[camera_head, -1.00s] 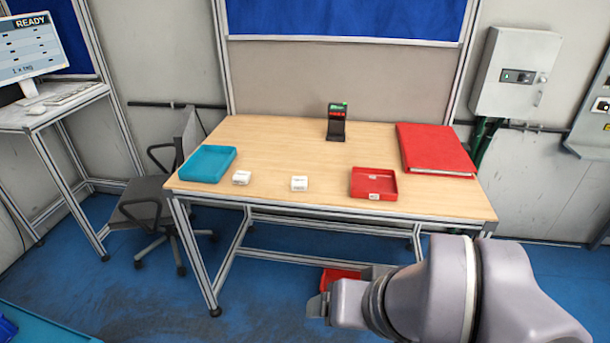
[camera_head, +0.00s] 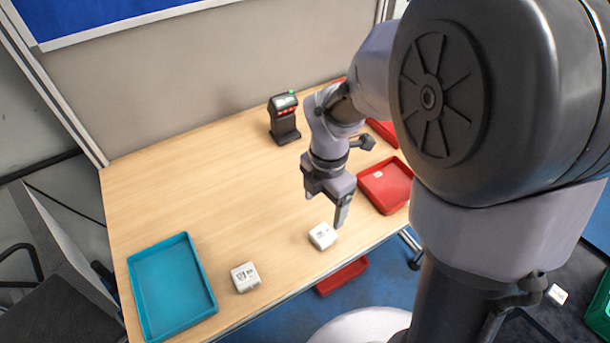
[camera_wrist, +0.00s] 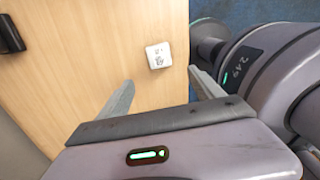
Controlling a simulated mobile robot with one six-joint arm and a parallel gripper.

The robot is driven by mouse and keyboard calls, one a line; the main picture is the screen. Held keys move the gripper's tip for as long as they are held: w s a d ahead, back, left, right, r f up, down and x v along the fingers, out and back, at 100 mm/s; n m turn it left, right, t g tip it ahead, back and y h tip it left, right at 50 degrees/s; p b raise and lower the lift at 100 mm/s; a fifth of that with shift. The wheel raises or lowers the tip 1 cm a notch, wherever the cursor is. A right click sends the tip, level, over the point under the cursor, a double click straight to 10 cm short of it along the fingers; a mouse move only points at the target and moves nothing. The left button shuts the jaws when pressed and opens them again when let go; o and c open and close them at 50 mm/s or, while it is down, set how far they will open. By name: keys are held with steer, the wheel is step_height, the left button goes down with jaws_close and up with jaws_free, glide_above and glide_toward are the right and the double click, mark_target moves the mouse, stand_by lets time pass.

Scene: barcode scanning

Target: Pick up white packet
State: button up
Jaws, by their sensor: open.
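One white packet (camera_head: 322,236) lies on the wooden table near its front edge. It also shows in the wrist view (camera_wrist: 158,55), beyond and between my fingertips. A second white packet (camera_head: 245,277) lies further left, beside the blue tray. The task does not say which packet is meant. My gripper (camera_head: 327,205) is open and points down above the table, close to the first packet. In the wrist view my two fingers (camera_wrist: 160,78) are spread with nothing between them, and the packet is apart from them.
A blue tray (camera_head: 134,290) stands at the table's left. A red tray (camera_head: 400,195) with a white patch inside is right of my gripper. A dark scanner (camera_head: 284,120) stands at the back. Another red tray (camera_head: 342,278) sits below the table edge. The middle tabletop is clear.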

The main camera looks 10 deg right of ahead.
steer(key=b, duration=0.3)
glide_above(323, 234)
steer(key=f, duration=0.8)
steer(key=shift+s+a, duration=0.15)
steer(key=shift+s, duration=0.05)
steer(key=f, duration=0.1)
steer(key=f+b, duration=0.1)
steer(key=f, duration=0.1)
steer(key=f+b, duration=0.1)
steer(key=f, duration=0.1)
steer(key=shift+w+d+f, duration=0.2)
steer(key=shift+w+f, duration=0.05)
steer(key=shift+w, duration=0.05)
steer(key=shift+s+r, duration=0.1)
steer(key=shift+r, duration=0.05)
steer(key=shift+c, duration=0.8)
steer(key=c, duration=1.5)
